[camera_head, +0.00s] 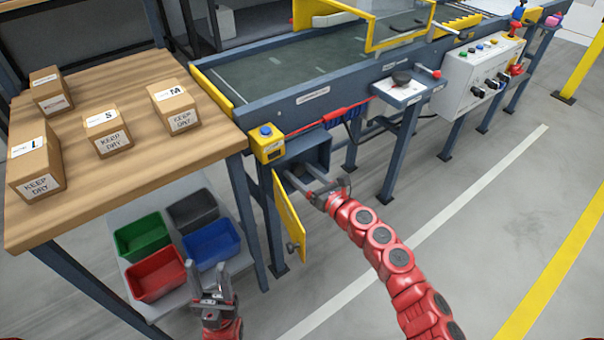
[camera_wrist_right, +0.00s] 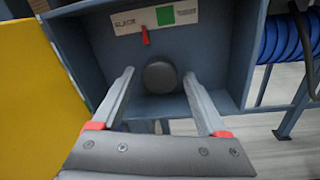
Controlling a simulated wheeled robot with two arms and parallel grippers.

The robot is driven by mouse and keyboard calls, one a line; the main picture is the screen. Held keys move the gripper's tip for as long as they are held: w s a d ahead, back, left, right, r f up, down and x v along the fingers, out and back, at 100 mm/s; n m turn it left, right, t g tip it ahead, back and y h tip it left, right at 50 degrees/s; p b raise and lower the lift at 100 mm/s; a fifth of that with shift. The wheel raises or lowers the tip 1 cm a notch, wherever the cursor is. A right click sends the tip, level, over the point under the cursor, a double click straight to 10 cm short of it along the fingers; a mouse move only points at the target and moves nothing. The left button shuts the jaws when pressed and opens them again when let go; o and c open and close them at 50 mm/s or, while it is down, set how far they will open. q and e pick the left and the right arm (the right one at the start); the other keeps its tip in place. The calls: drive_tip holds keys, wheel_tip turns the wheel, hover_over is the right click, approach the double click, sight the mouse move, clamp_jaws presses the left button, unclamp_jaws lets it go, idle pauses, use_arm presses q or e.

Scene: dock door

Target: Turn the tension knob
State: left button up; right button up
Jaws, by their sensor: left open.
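The tension knob (camera_wrist_right: 160,77) is a dark round knob on the back wall of an open blue-grey box (camera_head: 318,148). Above it in the right wrist view is a white label (camera_wrist_right: 185,14) with a green patch and a red pointer (camera_wrist_right: 145,37); the pointer is left of the green, near the word "SLACK". My right gripper (camera_head: 292,174) reaches into the box. Its fingers are open, one on each side of the knob, with visible gaps. In the head view I cannot make out the knob. My left gripper (camera_head: 207,268) is open and empty, low beside the bins.
The box's yellow door (camera_head: 289,217) hangs open on the left. A yellow button box (camera_head: 267,143) sits above it, beside the conveyor (camera_head: 310,65). A wooden table (camera_head: 150,147) with cartons stands left, colored bins below. Blue coiled hose (camera_wrist_right: 282,38) hangs right of the box.

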clamp_jaws()
drive_tip(key=shift+m, duration=0.3)
drive_tip(key=m, duration=0.2)
drive_tip(key=shift+m+p, duration=0.4)
drive_tip(key=m+p, duration=0.1)
drive_tip(key=m, duration=0.1)
drive_tip(key=shift+r+m, duration=0.1)
drive_tip(key=shift+m, duration=0.3)
drive_tip(key=m+p, duration=0.1)
drive_tip(key=m, duration=0.1)
drive_tip(key=shift+m+t, duration=0.3)
drive_tip(key=shift+m, duration=0.1)
drive_tip(key=shift+s+a+m+p, duration=0.1)
drive_tip(key=shift+m+p, duration=0.95)
drive_tip(key=shift+m, duration=0.85)
